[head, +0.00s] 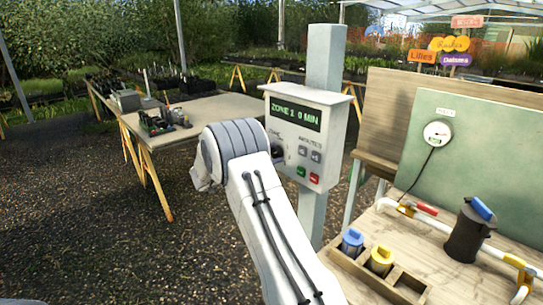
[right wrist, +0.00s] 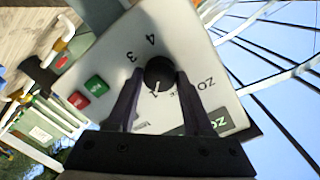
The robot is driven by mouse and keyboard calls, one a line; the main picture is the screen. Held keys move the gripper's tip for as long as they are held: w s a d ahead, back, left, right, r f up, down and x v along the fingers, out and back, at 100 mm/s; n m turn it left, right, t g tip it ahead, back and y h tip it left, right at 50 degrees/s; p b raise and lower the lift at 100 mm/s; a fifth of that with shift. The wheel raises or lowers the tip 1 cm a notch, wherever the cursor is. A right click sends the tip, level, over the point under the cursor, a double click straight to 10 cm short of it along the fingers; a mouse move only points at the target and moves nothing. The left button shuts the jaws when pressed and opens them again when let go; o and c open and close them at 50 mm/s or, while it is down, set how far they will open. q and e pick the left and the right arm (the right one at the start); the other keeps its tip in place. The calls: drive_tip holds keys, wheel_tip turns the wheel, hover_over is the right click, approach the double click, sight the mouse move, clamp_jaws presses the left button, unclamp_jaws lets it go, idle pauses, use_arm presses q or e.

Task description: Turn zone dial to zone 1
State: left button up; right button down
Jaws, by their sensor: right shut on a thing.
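The zone dial (right wrist: 158,70) is a black round knob on the pale front of the controller box (head: 322,99). In the right wrist view its light pointer mark seems to face the figure 1, with 3 and 4 printed around it; the fingers hide part of the ring. The green display (head: 295,115) seems to read ZONE 1, 0 MIN. My right gripper (right wrist: 156,92) is shut on the dial, one dark finger on each side. In the head view my own arm hides most of it. My left gripper is not in view.
Green (head: 301,171) and red (head: 314,177) buttons sit low on the box, which hangs on a grey post (head: 325,60). A wooden bench (head: 350,282) with pipework and blue and yellow capped parts stands at the right. A table (head: 215,113) stands at the left.

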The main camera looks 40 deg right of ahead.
drive_tip(key=shift+c, duration=1.5)
unclamp_jaws()
drive_tip(key=shift+a, duration=0.1)
drive_tip(key=a+b, duration=0.2)
drive_tip(key=a, duration=0.8)
drive_tip(key=shift+s+a+r+b, duration=0.2)
drive_tip(key=shift+s+r+b, duration=0.05)
drive_tip(key=shift+b, duration=0.05)
